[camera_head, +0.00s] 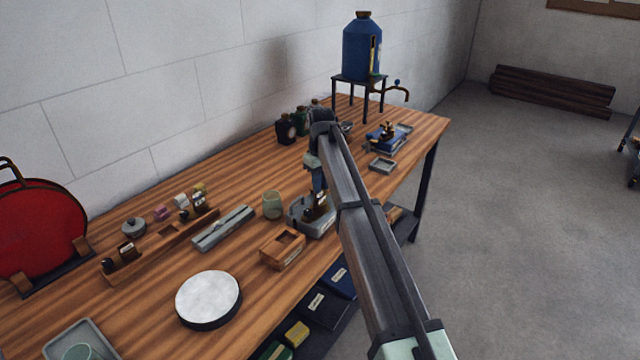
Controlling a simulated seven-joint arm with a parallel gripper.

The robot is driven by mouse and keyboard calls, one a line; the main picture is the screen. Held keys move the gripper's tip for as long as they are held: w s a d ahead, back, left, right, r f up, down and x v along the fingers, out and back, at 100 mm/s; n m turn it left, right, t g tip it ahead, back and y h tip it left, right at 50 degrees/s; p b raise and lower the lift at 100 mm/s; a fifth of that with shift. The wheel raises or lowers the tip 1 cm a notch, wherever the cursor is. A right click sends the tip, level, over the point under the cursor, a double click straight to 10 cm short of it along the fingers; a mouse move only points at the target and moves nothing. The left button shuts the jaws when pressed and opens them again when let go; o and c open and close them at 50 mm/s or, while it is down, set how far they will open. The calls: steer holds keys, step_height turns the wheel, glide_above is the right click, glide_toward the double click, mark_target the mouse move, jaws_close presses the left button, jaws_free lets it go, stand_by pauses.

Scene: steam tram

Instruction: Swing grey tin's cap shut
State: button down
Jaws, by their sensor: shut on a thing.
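A grey tin (325,228) sits near the front edge of the bench, partly hidden by my arm. A small dark brown piece with a pale label (320,200) stands at it. My gripper (318,189) points down over the tin, at the top of this brown piece, and appears shut on it. The fingertips are small and partly hidden. I cannot make out the tin's cap or its angle.
An open-topped wooden box (283,250) and a greenish cup (272,205) stand close by. A long grey case (222,228), a white-topped disc (208,298) and a bottle rack (160,247) lie left. A blue tray (388,138) and small grey tray (382,165) lie beyond my arm.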

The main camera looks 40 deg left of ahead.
stand_by(0.5)
steer(key=c, duration=1.3)
jaws_free()
steer(key=shift+r, duration=0.1)
step_height(320, 180, up, 14)
steer(key=shift+f, duration=0.15)
